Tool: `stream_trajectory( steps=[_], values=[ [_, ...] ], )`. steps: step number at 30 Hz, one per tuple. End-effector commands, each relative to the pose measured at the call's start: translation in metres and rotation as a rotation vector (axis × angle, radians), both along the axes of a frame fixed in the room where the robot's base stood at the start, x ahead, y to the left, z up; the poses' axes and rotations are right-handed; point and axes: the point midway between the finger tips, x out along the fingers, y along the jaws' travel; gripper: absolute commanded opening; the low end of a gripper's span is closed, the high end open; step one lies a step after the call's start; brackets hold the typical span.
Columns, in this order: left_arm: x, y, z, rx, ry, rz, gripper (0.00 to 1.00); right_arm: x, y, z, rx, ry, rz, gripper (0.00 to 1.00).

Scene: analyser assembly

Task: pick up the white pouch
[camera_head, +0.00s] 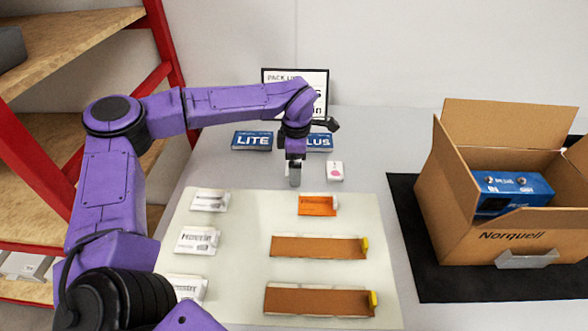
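A small white packet with a pink mark (335,171) lies on the grey table just beyond the mat. White packets with dark print lie down the mat's left side: a far one (210,201), a middle one (197,240) and a near one (187,287), partly hidden by my arm. I cannot tell which one is the white pouch. My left gripper (294,182) points down near the mat's far edge, left of the pink-marked packet and apart from it. Its fingers look narrow and close together; whether they are open is unclear. My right gripper is not in view.
An orange packet (317,205) and two brown strips (318,247) (319,300) lie on the pale mat (240,265). Blue boxes (252,140) and a sign (284,76) stand behind. An open carton (470,220) holding a blue box (512,188) stands right; shelves (75,40) are left.

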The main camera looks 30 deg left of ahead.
Motion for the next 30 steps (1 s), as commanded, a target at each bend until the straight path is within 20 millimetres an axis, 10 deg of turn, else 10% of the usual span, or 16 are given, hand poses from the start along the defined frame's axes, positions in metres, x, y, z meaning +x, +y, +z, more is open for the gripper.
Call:
stream_trajectory(
  steps=[5,11,22,30],
  values=[
    [0.0,0.0,0.0,0.0,-0.001,0.0,1.0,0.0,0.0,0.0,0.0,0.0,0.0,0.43],
    [0.0,0.0,0.0,0.0,-0.001,-0.001,0.41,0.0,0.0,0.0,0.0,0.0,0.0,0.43],
    [0.001,0.0,0.007,-0.001,-0.003,-0.001,0.4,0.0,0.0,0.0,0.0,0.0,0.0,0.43],
    [-0.012,-0.016,0.056,0.0,-0.007,-0.006,0.4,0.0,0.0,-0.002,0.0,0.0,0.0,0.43]
  ],
)
